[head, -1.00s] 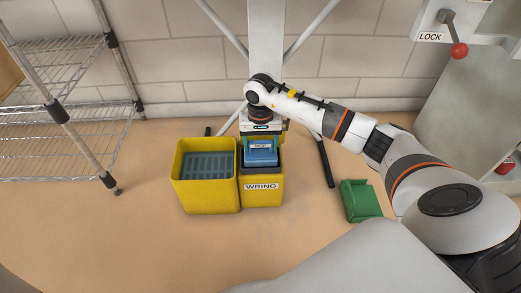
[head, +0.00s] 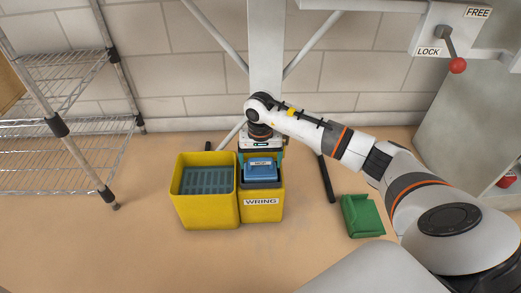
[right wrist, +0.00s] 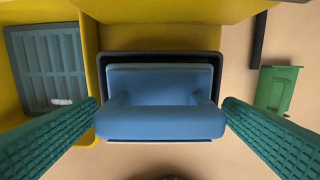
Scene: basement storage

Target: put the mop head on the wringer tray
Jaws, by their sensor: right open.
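The blue mop head (head: 261,172), with a small label on top, sits inside the dark-rimmed tray (right wrist: 216,66) of the yellow section marked WRING (head: 262,212). It also shows in the right wrist view (right wrist: 160,122), lying level with its raised bar facing me. My right gripper (head: 262,156) is directly above it and open. In the right wrist view its two green ribbed fingers (right wrist: 160,105) stand at either end of the bar, and I cannot tell whether they touch it. The mop head's underside is hidden. My left gripper is out of view.
A second yellow bin (head: 207,212) with a slatted grey-blue grate (head: 206,181) adjoins on the left. A green container (head: 362,215) lies on the floor to the right. A wire shelf (head: 75,150) stands at left. A LOCK/FREE lever (head: 450,47) is at upper right. The front floor is clear.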

